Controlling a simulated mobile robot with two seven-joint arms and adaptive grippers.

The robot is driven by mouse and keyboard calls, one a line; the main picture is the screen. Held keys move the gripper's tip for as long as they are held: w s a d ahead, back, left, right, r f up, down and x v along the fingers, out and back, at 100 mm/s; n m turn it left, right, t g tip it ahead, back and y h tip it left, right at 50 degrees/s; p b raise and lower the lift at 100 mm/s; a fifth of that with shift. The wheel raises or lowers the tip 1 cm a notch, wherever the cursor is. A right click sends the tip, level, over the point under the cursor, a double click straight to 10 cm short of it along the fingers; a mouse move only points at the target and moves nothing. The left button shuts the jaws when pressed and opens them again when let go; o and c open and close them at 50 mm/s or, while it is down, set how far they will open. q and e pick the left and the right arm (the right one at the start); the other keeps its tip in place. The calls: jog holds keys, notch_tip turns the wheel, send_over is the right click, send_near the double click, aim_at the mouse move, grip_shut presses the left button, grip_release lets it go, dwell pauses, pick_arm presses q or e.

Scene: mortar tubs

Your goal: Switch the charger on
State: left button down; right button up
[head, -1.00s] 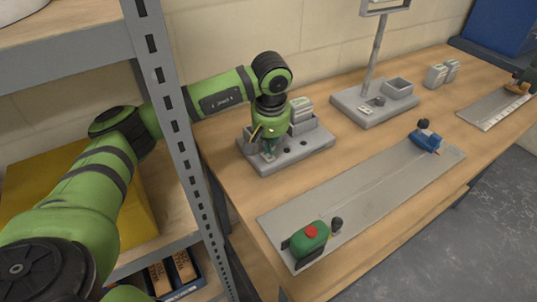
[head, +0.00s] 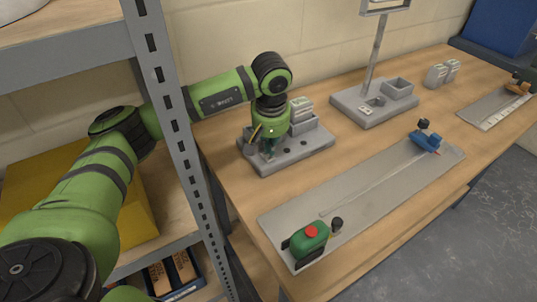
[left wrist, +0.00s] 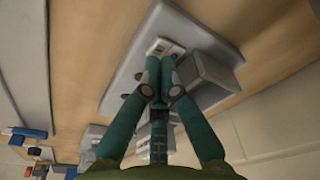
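My left gripper (head: 267,150) points down over the front left part of a grey base (head: 300,153), which I take to be the charger. In the left wrist view its two green fingers (left wrist: 160,80) are together, with nothing visible between them. Their tips are at the near edge of a small white switch plate (left wrist: 166,46) on the grey base (left wrist: 130,70). I cannot tell whether they touch it. The arm hides the switch plate in the head view. A grey holder (head: 306,128) with pale blocks stands behind the gripper. My right gripper is not in view.
A second grey station (head: 350,103) with a post stands behind to the right. A long metal plate (head: 375,200) carries a green-and-red item (head: 309,238) and a blue item (head: 425,140). A shelf upright (head: 172,120) stands close beside my left arm.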

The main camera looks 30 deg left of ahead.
aim_at(270, 158)
pick_arm(q)
jog(key=shift+f+b, duration=0.8)
jog(key=shift+f, duration=0.25)
dwell(0.4)
jog(key=shift+r+p, duration=2.15)
jog(key=shift+r, duration=1.45)
jog(key=shift+f, duration=0.1)
